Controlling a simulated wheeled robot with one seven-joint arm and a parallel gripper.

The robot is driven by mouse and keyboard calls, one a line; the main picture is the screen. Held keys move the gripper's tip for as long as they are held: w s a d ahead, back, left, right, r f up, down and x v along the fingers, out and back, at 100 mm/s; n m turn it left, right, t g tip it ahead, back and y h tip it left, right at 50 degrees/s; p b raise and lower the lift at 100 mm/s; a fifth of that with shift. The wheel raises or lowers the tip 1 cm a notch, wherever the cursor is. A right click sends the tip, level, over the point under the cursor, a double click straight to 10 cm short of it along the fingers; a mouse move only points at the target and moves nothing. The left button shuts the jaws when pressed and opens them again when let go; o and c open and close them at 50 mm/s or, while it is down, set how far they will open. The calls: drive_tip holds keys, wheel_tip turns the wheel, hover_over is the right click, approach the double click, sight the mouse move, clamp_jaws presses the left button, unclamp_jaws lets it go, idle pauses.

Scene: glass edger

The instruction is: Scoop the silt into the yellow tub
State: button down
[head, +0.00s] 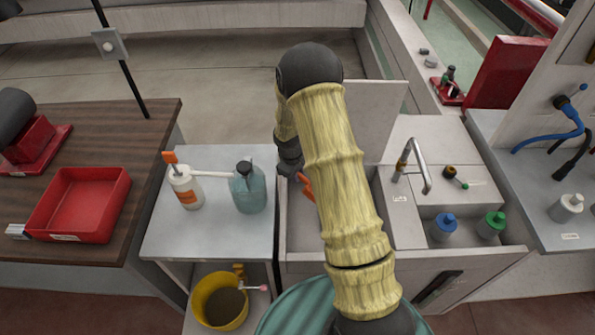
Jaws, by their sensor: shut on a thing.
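The yellow tub (199,296) stands on a low shelf below the grey bench, with grey-brown matter inside it. My gripper (297,176) is at the end of my arm over the pale basin (301,236), mostly hidden behind my arm. It is shut on an orange thing (306,187), only part of which shows; I cannot tell whether it is a scoop. My gripper is above and to the right of the tub. Any silt in the basin is hidden by my arm.
A white bottle (185,190) with an orange top and a teal jug (248,188) stand on the grey bench (215,236). A red tray (82,204) lies on the brown table at left. A tap (415,167) and bottles with blue (444,226) and green (491,224) caps are at right.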

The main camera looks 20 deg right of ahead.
drive_tip(key=shift+s+a+b+x, duration=0.1)
drive_tip(key=shift+s+b+x, duration=0.05)
drive_tip(key=shift+b+x, duration=0.65)
drive_tip(key=shift+s+a+b+x, duration=0.15)
drive_tip(key=shift+b+x, duration=0.35)
drive_tip(key=shift+x, duration=0.65)
drive_tip(key=shift+s+a+b+x, duration=0.1)
drive_tip(key=shift+s+b+x, duration=0.1)
drive_tip(key=shift+b+x, duration=0.6)
drive_tip(key=shift+s+f+b, duration=0.25)
drive_tip(key=shift+f+b, duration=0.2)
drive_tip(key=shift+f, duration=0.6)
drive_tip(key=shift+d, duration=0.1)
drive_tip(key=shift+s+f, duration=0.1)
drive_tip(key=shift+s+d, duration=0.2)
drive_tip(key=shift+s, duration=0.2)
drive_tip(key=shift+d, duration=0.15)
drive_tip(key=shift+s+d, duration=0.45)
drive_tip(key=shift+d, duration=0.15)
drive_tip(key=shift+s+d+r, duration=0.15)
drive_tip(key=shift+s+d, duration=0.2)
drive_tip(key=shift+d, duration=0.1)
drive_tip(key=shift+s+d+r, duration=0.2)
drive_tip(key=shift+s+d, duration=0.15)
drive_tip(key=shift+d, duration=0.1)
